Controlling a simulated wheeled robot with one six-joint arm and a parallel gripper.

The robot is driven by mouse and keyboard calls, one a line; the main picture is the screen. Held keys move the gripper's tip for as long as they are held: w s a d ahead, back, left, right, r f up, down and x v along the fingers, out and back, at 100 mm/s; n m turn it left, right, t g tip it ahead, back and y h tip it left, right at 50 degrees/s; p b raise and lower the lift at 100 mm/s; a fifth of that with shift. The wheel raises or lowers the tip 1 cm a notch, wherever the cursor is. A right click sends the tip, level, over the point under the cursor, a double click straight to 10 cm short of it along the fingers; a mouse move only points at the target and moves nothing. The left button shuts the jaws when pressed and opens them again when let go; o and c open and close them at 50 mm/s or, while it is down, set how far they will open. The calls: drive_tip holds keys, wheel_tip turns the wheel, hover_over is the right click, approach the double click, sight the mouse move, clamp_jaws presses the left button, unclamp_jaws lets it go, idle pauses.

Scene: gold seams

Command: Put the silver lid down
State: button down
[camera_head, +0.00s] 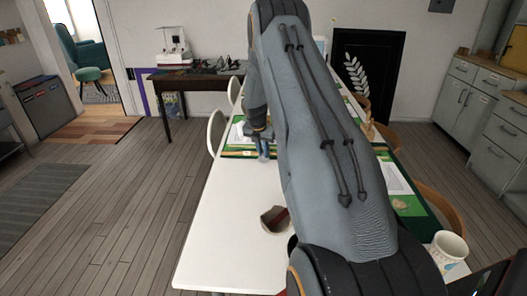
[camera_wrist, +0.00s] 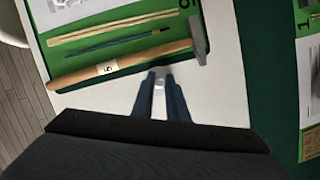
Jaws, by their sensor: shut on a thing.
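My gripper (camera_wrist: 160,80) points down over the white table (camera_wrist: 75,115) and is shut on a small, shiny silver piece (camera_wrist: 160,77), which I take to be the silver lid. Only a little of it shows between the fingertips, so its full shape is hidden. In the head view my gripper (camera_head: 263,155) is over the table near the edge of a green mat, and the lid cannot be made out there. In the wrist view the fingertips appear just below a wooden-handled hammer (camera_wrist: 125,66). I cannot tell whether the lid touches the table.
The hammer lies on a green mat (camera_wrist: 95,35) with thin sticks and a brush (camera_wrist: 120,42). A dark green runner (camera_wrist: 265,60) is at right. A round vessel (camera_head: 274,220) stands on the near table, partly behind my arm. A white mug (camera_head: 449,247) is at right. The table's near left is bare.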

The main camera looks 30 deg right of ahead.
drive_tip(key=shift+f, duration=0.55)
drive_tip(key=c, duration=1.7)
unclamp_jaws()
drive_tip(key=shift+c, duration=0.2)
drive_tip(key=shift+r, duration=0.15)
